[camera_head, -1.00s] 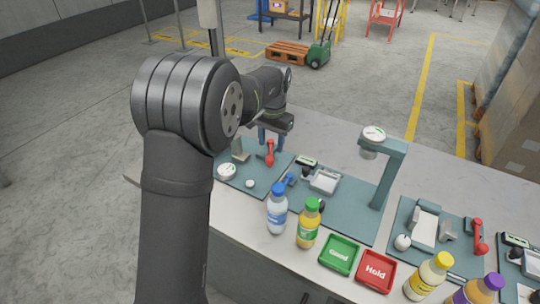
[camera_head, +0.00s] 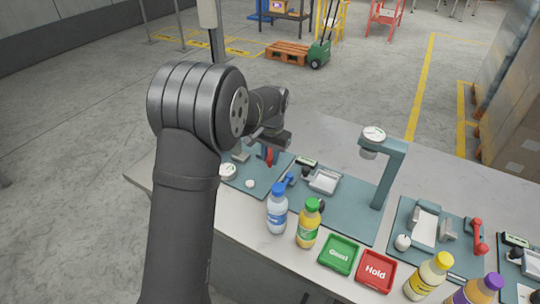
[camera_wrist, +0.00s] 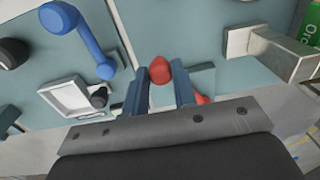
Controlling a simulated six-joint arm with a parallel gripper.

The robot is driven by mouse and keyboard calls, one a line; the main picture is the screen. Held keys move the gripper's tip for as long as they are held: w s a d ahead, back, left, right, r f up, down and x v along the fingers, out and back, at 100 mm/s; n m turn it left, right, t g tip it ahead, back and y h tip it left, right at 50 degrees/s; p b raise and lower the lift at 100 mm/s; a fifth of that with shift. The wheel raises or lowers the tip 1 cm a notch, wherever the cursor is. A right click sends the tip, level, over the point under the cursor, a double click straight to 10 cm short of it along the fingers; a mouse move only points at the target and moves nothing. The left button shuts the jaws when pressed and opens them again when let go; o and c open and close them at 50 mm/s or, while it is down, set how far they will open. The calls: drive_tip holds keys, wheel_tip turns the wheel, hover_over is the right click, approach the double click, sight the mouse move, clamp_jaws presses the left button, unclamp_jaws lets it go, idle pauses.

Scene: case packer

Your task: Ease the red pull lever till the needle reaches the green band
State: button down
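A red lever (camera_head: 269,156) stands on the left teal mat, partly hidden by my gripper (camera_head: 266,149). In the wrist view my gripper (camera_wrist: 160,76) has its two blue fingers apart, one on each side of the red lever's knob (camera_wrist: 160,69). I cannot tell whether either finger touches it. A round white dial (camera_head: 227,171) lies left of the lever on the same mat. Its needle and any green band are too small to make out. A second red lever (camera_head: 479,236) stands on the right mat, away from my gripper.
A teal stand (camera_head: 387,178) carries another dial (camera_head: 374,134). Bottles and the green Good tray (camera_head: 338,254) and red Hold tray (camera_head: 376,271) line the front.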

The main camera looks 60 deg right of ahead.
drive_tip(key=shift+s+d+n, duration=0.2)
drive_tip(key=shift+s+n, duration=0.1)
drive_tip(key=shift+n, duration=0.1)
drive_tip(key=c, duration=1.2)
unclamp_jaws()
drive_tip(key=shift+o, duration=0.2)
drive_tip(key=shift+r, duration=0.1)
wheel_tip(320, 180, up, 17)
drive_tip(key=s, duration=0.1)
drive_tip(key=shift+r, duration=0.15)
